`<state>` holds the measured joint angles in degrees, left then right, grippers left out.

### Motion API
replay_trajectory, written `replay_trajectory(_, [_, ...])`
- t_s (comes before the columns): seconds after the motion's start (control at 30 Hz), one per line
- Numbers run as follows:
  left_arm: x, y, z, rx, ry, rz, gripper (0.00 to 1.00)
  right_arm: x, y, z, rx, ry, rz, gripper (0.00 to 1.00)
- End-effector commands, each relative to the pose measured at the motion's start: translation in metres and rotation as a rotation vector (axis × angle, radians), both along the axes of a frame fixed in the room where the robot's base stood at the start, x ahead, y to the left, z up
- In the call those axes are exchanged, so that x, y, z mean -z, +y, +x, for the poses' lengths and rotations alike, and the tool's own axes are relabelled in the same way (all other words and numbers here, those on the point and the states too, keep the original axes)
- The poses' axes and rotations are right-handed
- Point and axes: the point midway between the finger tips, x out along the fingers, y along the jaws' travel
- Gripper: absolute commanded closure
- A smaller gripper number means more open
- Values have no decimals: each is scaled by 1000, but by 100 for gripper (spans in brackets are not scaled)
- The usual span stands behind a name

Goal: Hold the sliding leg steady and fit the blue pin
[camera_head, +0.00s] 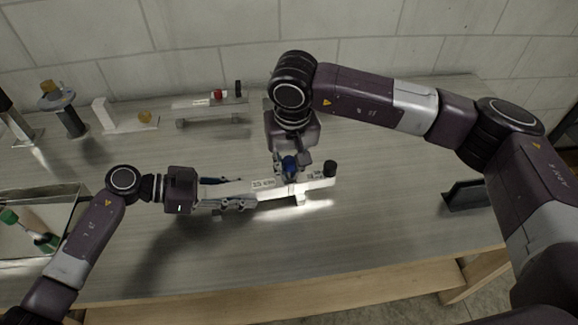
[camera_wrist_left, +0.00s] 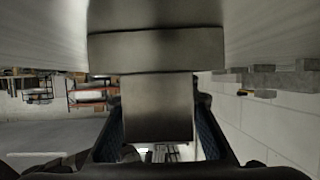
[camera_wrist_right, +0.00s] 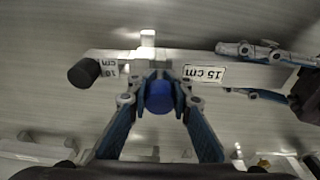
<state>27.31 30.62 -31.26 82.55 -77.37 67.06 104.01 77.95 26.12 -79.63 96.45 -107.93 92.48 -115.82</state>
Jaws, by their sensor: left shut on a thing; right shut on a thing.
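The sliding leg (camera_head: 318,183) is a pale metal bar lying across the bench, with a black end cap (camera_head: 330,168). The right wrist view shows its "15 cm" label (camera_wrist_right: 203,74) and a "10 cm" label. My left gripper (camera_head: 228,194) is shut on the bar at its left part; in the left wrist view the metal (camera_wrist_left: 158,108) fills the space between the fingers. My right gripper (camera_head: 290,170) points down over the bar, shut on the blue pin (camera_wrist_right: 159,97), between the two labels. How deep the pin sits is hidden.
A similar metal piece with a red knob (camera_head: 218,94) lies at the back. A tray (camera_head: 70,196) with green-ended items is at the left. Small stands (camera_head: 70,120) are at the back left, a black bracket (camera_head: 466,196) at the right. The front bench is clear.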

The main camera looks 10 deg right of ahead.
Motion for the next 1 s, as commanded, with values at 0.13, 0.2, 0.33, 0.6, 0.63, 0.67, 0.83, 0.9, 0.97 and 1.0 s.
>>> replay_trajectory(0.13, [-1, 0, 1, -1, -1, -2, 100, 0, 0, 0, 0, 0, 0, 69])
replay_trajectory(0.2, [-1, 0, 1, -1, -1, -2, 100, 0, 0, 0, 0, 0, 0, 62])
replay_trajectory(0.33, [-1, 0, 1, -1, -1, -2, 100, 0, 0, 0, 0, 1, 0, 60])
replay_trajectory(0.6, [-1, 0, 1, -1, -1, -2, 100, -3, 0, 0, 0, 0, 1, 60])
replay_trajectory(0.63, [-1, 0, 1, -1, -1, -2, 100, -5, 0, 0, 0, 0, 1, 60])
replay_trajectory(0.67, [-1, 0, 1, -1, -1, -2, 100, -8, 0, -1, 0, -1, 2, 60])
replay_trajectory(0.83, [-1, 0, 1, -1, -2, -2, 100, -38, 0, -4, 1, -5, 2, 60])
replay_trajectory(0.9, [-1, 0, 1, -1, -2, -2, 100, -54, 0, -7, 0, -4, 2, 60])
replay_trajectory(0.97, [-1, 0, 1, -1, -2, -2, 100, -67, -1, -9, -1, -3, 0, 60])
replay_trajectory(1.0, [-1, 0, 1, -1, -2, -2, 100, -75, 0, -10, 0, -4, 1, 60])
